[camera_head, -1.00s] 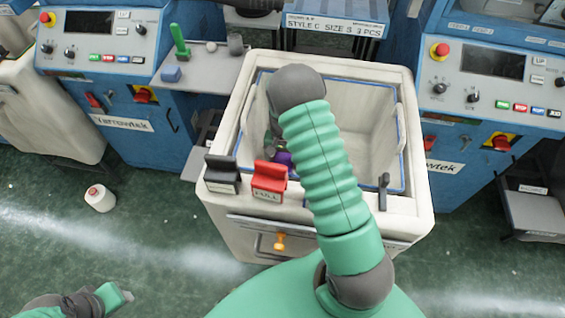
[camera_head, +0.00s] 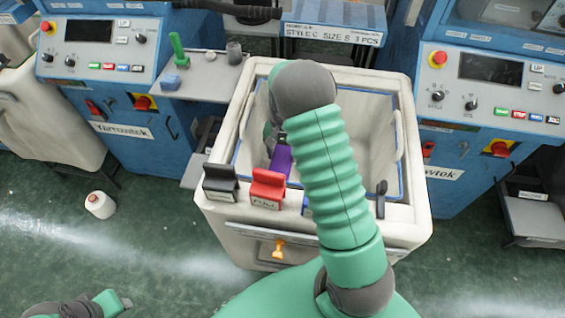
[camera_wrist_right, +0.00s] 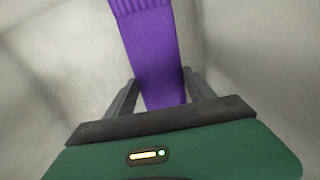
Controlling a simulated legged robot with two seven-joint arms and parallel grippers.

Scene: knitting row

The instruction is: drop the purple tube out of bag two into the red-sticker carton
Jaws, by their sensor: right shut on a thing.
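The purple tube (camera_head: 281,162) shows inside the white, blue-edged bin (camera_head: 225,215), behind the red clip. In the right wrist view the ribbed purple cloth (camera_wrist_right: 150,45) runs between the fingers. My right gripper (camera_wrist_right: 160,88) is shut on it; in the head view my right arm partly hides this gripper (camera_head: 272,146). My left gripper (camera_head: 122,301) is low at the left edge, away from the bin; its jaws are too small to read. I see no red-sticker carton and no label telling which bag this is.
A black clip (camera_head: 221,182) and a red clip marked FULL (camera_head: 267,188) sit on the bin's front rim. Blue machines (camera_head: 110,100) stand on both sides.

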